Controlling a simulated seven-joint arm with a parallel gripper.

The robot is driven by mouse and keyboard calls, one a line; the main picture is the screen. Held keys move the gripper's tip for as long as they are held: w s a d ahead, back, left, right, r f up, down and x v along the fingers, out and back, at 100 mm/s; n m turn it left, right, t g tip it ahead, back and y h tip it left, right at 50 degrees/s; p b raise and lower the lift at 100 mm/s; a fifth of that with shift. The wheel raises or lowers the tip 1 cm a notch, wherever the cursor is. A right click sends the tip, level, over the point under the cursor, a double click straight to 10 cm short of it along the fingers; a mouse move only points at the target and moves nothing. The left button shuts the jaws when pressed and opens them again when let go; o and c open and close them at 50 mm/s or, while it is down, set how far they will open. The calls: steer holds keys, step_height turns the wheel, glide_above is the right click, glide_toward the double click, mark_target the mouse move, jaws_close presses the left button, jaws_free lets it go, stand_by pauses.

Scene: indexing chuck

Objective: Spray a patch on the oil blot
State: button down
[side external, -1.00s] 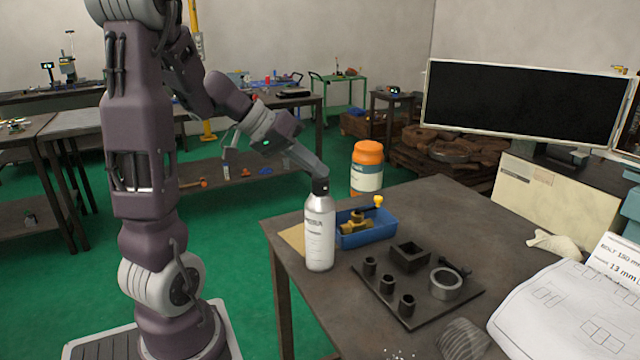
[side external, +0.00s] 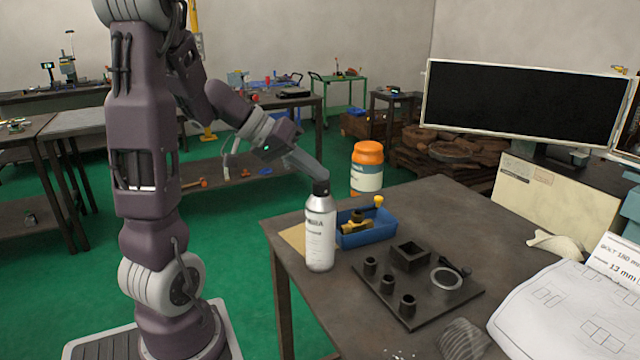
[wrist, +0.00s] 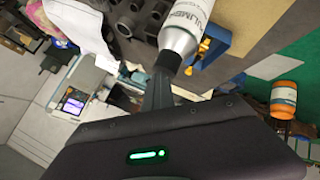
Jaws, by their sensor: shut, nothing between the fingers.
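A silver spray bottle (side external: 320,240) with a black top (side external: 320,187) stands upright near the table's left edge. My gripper (side external: 315,174) slants down from the upper left, with its shut fingertips at the bottle's black top. In the wrist view the gripper (wrist: 160,85) meets the black top (wrist: 168,62), with the bottle's pale label (wrist: 187,22) beyond it. The fingers appear to touch the top, not close around the bottle. A tan sheet (side external: 293,237) lies behind and left of the bottle, partly hidden by it. I cannot make out an oil blot in either view.
A blue bin (side external: 372,238) with brass parts stands right behind the bottle. A dark fixture plate (side external: 440,304) with several black sockets lies to the right. An orange-lidded jar (side external: 366,172) stands behind the table. Papers (side external: 555,310) cover the right front. The table's back middle is clear.

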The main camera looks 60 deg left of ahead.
mark_target(308, 201)
steer(key=shift+s+d+f+g, duration=0.1)
steer(key=shift+s+f+g, duration=0.15)
steer(key=shift+f, duration=0.4)
steer(key=shift+s+d+f+g, duration=0.1)
steer(key=shift+s+f+g, duration=0.1)
steer(key=shift+f, duration=0.4)
steer(key=shift+s+a+f, duration=0.25)
steer(key=shift+s+f, duration=0.1)
steer(key=shift+f, duration=0.05)
steer(key=shift+w+a+r, duration=0.1)
steer(key=shift+r, duration=1.5)
steer(key=shift+w+a+r, duration=0.1)
steer(key=shift+r, duration=1.45)
steer(key=s+d+r+m+g+h, duration=0.1)
steer(key=s+d+m+g, duration=0.15)
steer(key=d, duration=1.05)
steer(key=s+d+f+m+y, duration=0.2)
steer(key=s+d+y, duration=0.2)
steer(key=s+d, duration=0.4)
steer(key=s, duration=0.4)
steer(key=shift+d+f+m, duration=0.3)
steer(key=shift+m, duration=0.05)
